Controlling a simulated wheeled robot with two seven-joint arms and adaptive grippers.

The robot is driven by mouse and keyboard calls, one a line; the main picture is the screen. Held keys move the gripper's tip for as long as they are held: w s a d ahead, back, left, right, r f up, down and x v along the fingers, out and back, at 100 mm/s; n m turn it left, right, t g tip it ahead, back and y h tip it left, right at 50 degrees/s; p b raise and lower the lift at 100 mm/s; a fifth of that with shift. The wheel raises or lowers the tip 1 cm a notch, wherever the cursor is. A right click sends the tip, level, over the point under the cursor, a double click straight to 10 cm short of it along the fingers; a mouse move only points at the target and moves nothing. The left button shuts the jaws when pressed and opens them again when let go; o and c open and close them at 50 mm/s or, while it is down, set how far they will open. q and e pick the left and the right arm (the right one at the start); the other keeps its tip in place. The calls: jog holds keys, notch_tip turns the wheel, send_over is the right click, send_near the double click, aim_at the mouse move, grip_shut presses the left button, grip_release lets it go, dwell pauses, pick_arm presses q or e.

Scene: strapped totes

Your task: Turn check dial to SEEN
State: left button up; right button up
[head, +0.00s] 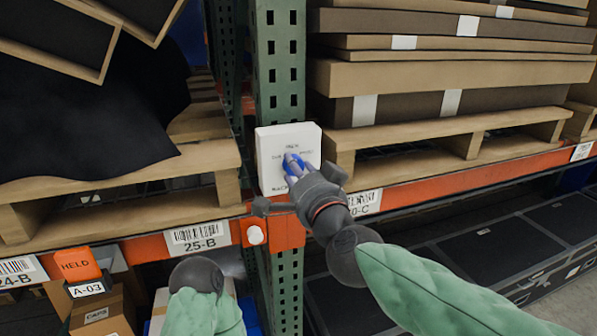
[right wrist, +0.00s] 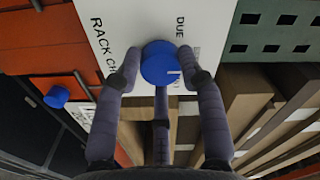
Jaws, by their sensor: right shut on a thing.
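The check dial (head: 292,163) is a blue round knob on a white panel (head: 270,140) on the green rack post. My right gripper (head: 296,172) is at the panel, its fingers closed around the dial. In the right wrist view the fingers (right wrist: 158,82) flank the blue dial (right wrist: 160,62).
An orange beam (head: 400,190) runs below the panel. Loaded pallets (head: 450,140) stand close on both sides. An orange HELD tag (head: 77,264) is at lower left. In the wrist view another blue knob (right wrist: 56,96) sits on orange metal. Black cases (head: 500,240) lie below right.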

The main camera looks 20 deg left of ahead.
jog(key=o, duration=1.1)
jog(key=shift+a+f, duration=0.15)
jog(key=shift+f, duration=0.15)
jog(key=shift+o, duration=0.2)
jog(key=shift+r, duration=0.15)
jog(key=shift+s+r, duration=0.1)
jog(key=v, duration=1.2)
